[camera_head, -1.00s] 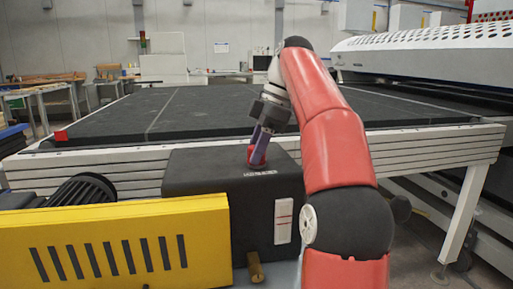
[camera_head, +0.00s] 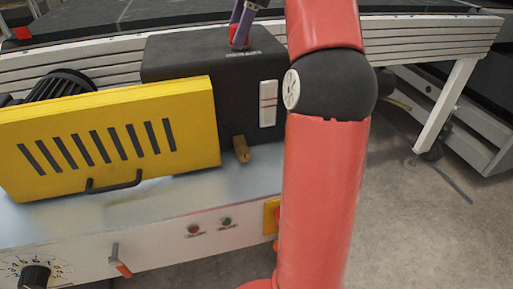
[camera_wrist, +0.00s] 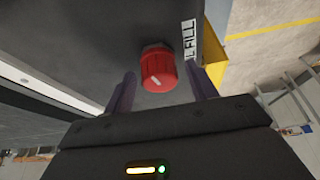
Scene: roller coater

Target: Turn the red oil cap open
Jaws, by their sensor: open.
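The red oil cap (camera_wrist: 158,72) sits on top of a black box-shaped housing (camera_head: 190,65), next to a white label reading "FILL" (camera_wrist: 189,40). The cap is ribbed, with a pale line on its face. In the head view only a little of the cap (camera_head: 238,43) shows, near the top edge. My gripper (camera_wrist: 161,76) is open, with its two purple fingers on either side of the cap. In the wrist view a gap shows between each finger and the cap. In the head view the fingers (camera_head: 241,24) point down at the cap, and the wrist above is cut off.
A yellow slotted guard (camera_head: 110,140) with a black handle stands left of the housing, with a ribbed motor (camera_head: 65,83) behind it. A brass fitting (camera_head: 241,149) sticks out below the housing. The conveyor frame (camera_head: 420,48) runs behind. Open floor lies at the right.

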